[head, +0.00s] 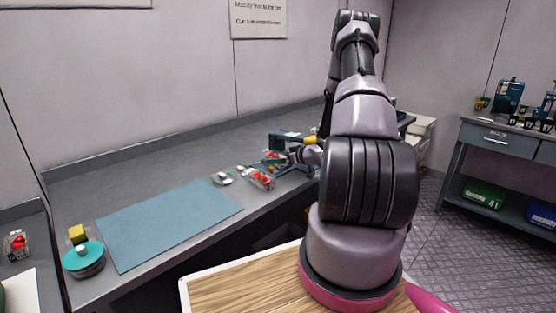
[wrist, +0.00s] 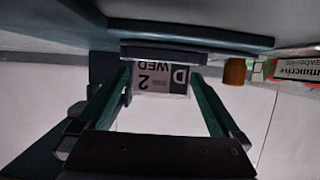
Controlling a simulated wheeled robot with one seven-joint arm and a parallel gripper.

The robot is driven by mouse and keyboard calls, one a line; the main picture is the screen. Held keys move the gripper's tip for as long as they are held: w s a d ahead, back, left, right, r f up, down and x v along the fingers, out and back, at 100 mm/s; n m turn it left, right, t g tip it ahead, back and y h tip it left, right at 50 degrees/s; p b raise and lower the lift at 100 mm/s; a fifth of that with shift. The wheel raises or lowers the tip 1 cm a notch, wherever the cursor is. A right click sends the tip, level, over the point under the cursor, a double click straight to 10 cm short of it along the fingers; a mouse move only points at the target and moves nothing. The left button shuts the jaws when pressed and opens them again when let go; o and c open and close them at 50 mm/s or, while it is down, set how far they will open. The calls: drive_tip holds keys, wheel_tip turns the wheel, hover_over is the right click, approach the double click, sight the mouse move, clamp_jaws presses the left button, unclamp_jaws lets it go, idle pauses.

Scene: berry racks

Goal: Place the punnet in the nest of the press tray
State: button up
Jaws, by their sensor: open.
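In the head view, a clear punnet with red berries (head: 261,179) lies near the front edge of the grey counter. Another punnet with red contents (head: 271,157) is just behind it, at the blue-framed press (head: 287,137); I cannot tell whether it sits in the nest. My gripper is mostly hidden behind my arm in the head view, close to the press. In the wrist view, my gripper (wrist: 160,78) is open, with a "D WED 2" label (wrist: 160,80) visible between its green fingers. A labelled clear pack (wrist: 296,70) shows at the right edge. The tray's nest is not clearly visible.
A small clear container (head: 222,178) lies left of the punnets. A blue mat (head: 165,222) covers the counter's left part, beside a teal-topped round object (head: 83,259) and yellow block (head: 77,234). Another punnet (head: 16,244) is far left. An orange-brown knob (wrist: 235,71) is near my fingers.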

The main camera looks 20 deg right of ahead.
drive_tip(key=v, duration=1)
drive_tip(key=shift+s+d+r, duration=0.1)
drive_tip(key=shift+s+r, duration=0.1)
drive_tip(key=shift+s, duration=0.05)
